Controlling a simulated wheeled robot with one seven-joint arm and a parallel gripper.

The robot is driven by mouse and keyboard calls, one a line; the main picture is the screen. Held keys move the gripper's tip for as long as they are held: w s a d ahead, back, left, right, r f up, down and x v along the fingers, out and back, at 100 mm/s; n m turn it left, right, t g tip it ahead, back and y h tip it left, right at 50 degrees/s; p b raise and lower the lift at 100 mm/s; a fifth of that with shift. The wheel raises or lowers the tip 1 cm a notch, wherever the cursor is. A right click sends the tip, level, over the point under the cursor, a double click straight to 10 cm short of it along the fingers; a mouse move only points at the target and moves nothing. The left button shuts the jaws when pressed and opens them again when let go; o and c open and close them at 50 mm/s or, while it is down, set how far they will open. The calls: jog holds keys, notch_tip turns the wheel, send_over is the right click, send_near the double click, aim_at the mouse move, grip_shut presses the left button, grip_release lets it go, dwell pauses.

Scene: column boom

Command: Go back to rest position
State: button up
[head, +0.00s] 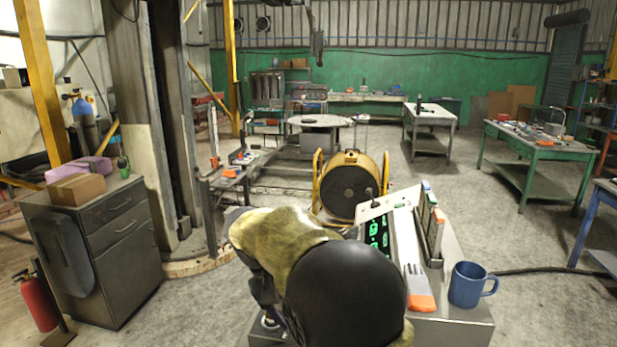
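The task names no object. A large black rounded shape and a rumpled olive-yellow sleeve-like shape fill the lower middle of the head view, close to the camera. I cannot be sure whether they are parts of my arm. They hide what lies behind and below them. No fingertips of my gripper can be made out, and I see nothing held.
Close at right, a grey stand (455,328) bears a control panel (377,235), an orange-and-white brush-like item (418,285) and a blue mug (468,285). A yellow drum fan (350,187) stands behind. A grey cabinet (125,255) and red extinguisher (38,303) are left.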

jog(key=s+d+f+m+t+y, duration=0.1)
jog(key=s+d+f+m+y, duration=0.1)
jog(key=s+d+f, duration=0.3)
jog(key=s+d+f+m+t+y, duration=0.1)
jog(key=s+d+f+y, duration=0.2)
jog(key=s+d, duration=0.7)
notch_tip(320, 180, down, 3)
jog(key=shift+s+d+r+m, duration=0.1)
jog(key=shift+s+d+m, duration=0.25)
jog(key=shift+d, duration=0.9)
jog(key=shift+w, duration=0.15)
jog(key=shift+d, duration=0.1)
